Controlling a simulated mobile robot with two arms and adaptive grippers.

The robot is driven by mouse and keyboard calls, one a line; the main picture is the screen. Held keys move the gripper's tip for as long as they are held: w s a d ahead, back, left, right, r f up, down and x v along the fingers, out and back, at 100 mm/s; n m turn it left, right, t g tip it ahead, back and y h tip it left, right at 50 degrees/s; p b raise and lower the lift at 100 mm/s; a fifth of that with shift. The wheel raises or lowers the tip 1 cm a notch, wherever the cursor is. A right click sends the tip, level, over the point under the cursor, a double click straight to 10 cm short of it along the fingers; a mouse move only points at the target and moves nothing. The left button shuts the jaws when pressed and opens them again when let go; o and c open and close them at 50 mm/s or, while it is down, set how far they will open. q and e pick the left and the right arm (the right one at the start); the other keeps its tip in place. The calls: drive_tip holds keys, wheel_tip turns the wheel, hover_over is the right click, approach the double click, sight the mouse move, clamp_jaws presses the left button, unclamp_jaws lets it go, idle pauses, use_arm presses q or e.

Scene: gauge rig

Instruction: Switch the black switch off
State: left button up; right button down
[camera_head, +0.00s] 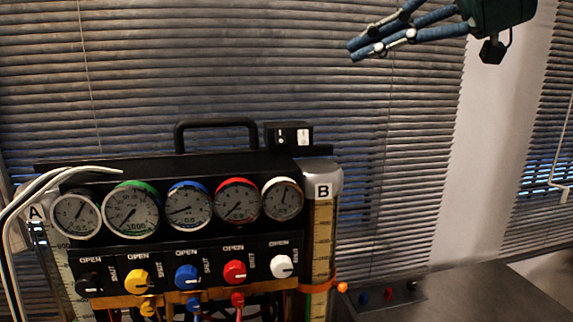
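A small black switch box (289,135) sits on top of the black gauge rig, right of its carrying handle. Its front shows a white rocker face on the right and a small white mark on the left; the rocker's tilt is too small to tell. My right gripper (352,49) is at the upper right, in front of the blinds, with its blue fingers pointing left. It is well above and right of the switch box and touches nothing. Its fingertips lie close together and hold nothing visible. My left gripper is not in view.
The rig carries several round gauges (132,210) above coloured knobs (235,272). The black handle (215,124) rises beside the switch box. White cables (30,195) curve at the left. A grey table (480,295) with a small control box lies at right.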

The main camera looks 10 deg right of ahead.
use_arm(q)
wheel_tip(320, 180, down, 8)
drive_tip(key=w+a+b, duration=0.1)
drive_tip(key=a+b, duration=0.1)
drive_tip(key=b, duration=0.4)
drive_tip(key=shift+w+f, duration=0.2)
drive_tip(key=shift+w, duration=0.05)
use_arm(e)
wheel_tip(320, 180, down, 8)
drive_tip(key=shift+w+a+f, duration=0.25)
drive_tip(key=shift+w+a, duration=0.1)
drive_tip(key=shift+a, duration=0.1)
